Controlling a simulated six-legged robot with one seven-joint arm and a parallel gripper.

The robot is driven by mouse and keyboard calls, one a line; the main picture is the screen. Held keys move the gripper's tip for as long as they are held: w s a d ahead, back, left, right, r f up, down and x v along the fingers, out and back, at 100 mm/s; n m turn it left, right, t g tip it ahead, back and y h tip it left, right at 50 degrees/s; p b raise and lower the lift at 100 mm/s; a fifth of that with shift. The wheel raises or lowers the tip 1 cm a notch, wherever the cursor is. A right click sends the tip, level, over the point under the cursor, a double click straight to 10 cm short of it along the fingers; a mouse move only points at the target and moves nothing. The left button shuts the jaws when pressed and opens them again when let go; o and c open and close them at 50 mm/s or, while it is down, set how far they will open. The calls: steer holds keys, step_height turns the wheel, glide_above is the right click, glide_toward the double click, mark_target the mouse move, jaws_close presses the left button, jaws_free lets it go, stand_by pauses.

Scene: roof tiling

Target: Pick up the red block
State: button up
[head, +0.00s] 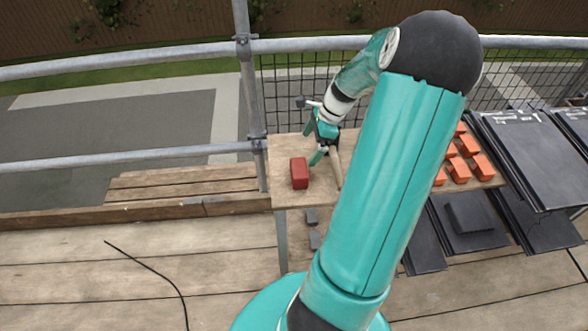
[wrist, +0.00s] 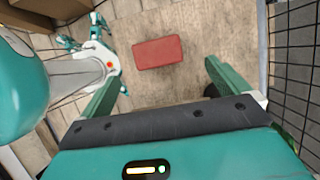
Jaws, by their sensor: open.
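The red block (head: 299,173) lies on a small wooden table (head: 285,152) beside the scaffold railing in the head view. In the wrist view the red block (wrist: 158,52) lies flat on the wood, ahead of the jaws and between their lines. My gripper (head: 328,156) is just right of the block in the head view, above the table, and is not touching it. In the wrist view my gripper (wrist: 158,82) has its two green fingers wide apart with nothing between them. My arm hides the middle of the table.
Orange blocks (head: 459,168) sit at the table's right part. Dark slates (head: 530,150) are stacked at the right. Metal rails (head: 130,157) and a mesh fence (wrist: 293,62) border the table's far side. Small grey pieces (head: 312,217) lie below the table. A black cable (head: 150,268) crosses the planks.

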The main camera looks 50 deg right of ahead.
mark_target(300, 167)
steer(key=x, duration=0.7)
steer(key=shift+s+f, duration=0.1)
steer(key=shift+s, duration=0.3)
steer(key=x, duration=0.5)
steer(key=shift+f, duration=0.4)
steer(key=c, duration=1)
